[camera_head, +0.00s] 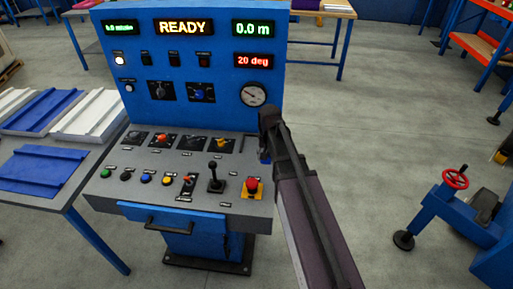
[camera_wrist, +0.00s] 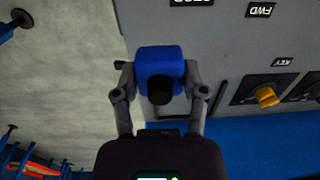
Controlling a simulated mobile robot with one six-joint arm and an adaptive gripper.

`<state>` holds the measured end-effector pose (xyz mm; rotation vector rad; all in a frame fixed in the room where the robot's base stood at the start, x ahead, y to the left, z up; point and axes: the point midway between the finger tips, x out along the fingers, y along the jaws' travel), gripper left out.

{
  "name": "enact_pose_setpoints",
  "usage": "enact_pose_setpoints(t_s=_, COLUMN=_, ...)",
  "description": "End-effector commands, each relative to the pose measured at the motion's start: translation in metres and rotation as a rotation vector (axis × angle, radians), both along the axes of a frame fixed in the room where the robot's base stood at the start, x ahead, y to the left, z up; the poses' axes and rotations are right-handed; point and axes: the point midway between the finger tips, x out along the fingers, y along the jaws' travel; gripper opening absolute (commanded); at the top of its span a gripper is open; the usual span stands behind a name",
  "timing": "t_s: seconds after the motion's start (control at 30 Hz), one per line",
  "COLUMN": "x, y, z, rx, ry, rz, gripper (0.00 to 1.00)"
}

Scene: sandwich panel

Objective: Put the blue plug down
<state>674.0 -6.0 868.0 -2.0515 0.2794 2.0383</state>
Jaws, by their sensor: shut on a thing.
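The blue plug (camera_wrist: 158,62) is a small rounded blue block with a dark round end, seen in the wrist view between my two fingers. My gripper (camera_wrist: 160,78) is shut on it, with one finger against each side. In the head view my gripper (camera_head: 268,120) is at the right edge of the control panel, and a bit of blue, likely the plug (camera_head: 264,156), shows below it. The plug appears close to the grey console top (camera_head: 150,192); whether it touches cannot be told. My arm hides part of the panel's right edge.
The console carries several buttons, a black lever (camera_head: 215,178) and a red stop button (camera_head: 252,184). The upright blue panel (camera_head: 120,75) has a READY display and a gauge (camera_head: 253,95). A table with panels (camera_head: 60,205) stands left. Open floor (camera_head: 380,130) lies right.

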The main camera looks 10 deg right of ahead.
Motion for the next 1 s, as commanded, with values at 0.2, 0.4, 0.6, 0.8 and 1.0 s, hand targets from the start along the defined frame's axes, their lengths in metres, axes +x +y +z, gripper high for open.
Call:
enact_pose_setpoints(t_s=0.2, x=-0.005, y=-0.011, z=-0.002, rx=-0.034, ry=0.012, rz=-0.012, gripper=0.00)
enact_pose_setpoints(t_s=0.4, x=-0.004, y=-0.011, z=-0.001, rx=-0.032, ry=0.011, rz=-0.011, gripper=0.00)
enact_pose_setpoints(t_s=0.6, x=0.003, y=-0.010, z=-0.002, rx=-0.031, ry=0.011, rz=-0.010, gripper=0.00)
enact_pose_setpoints(t_s=0.8, x=0.031, y=-0.008, z=-0.005, rx=-0.031, ry=0.011, rz=-0.010, gripper=0.00)
enact_pose_setpoints(t_s=1.0, x=0.069, y=-0.004, z=-0.009, rx=-0.031, ry=0.011, rz=-0.010, gripper=0.00)
